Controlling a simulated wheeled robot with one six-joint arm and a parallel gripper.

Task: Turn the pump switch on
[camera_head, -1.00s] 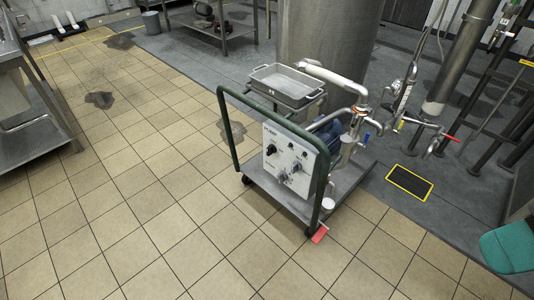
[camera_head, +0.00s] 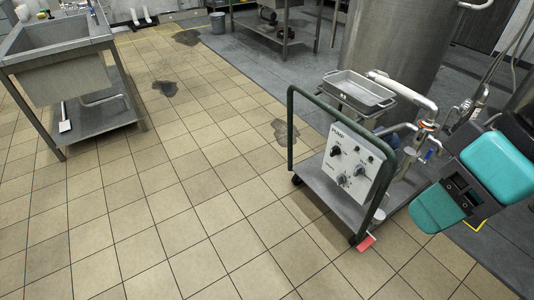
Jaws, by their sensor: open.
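The pump cart with a green tube handle (camera_head: 291,130) stands right of centre on the tiled floor. Its white control panel (camera_head: 337,178) is marked "PUMP" and carries several dark knobs. A teal and dark grey part of my arm (camera_head: 495,165) reaches in from the right edge, to the right of the cart and apart from the panel. My gripper's fingers cannot be made out.
A steel sink table (camera_head: 60,55) is at upper left. The tiles left of the cart are clear, with dark stains. A red wedge (camera_head: 367,243) lies by the cart's front wheel.

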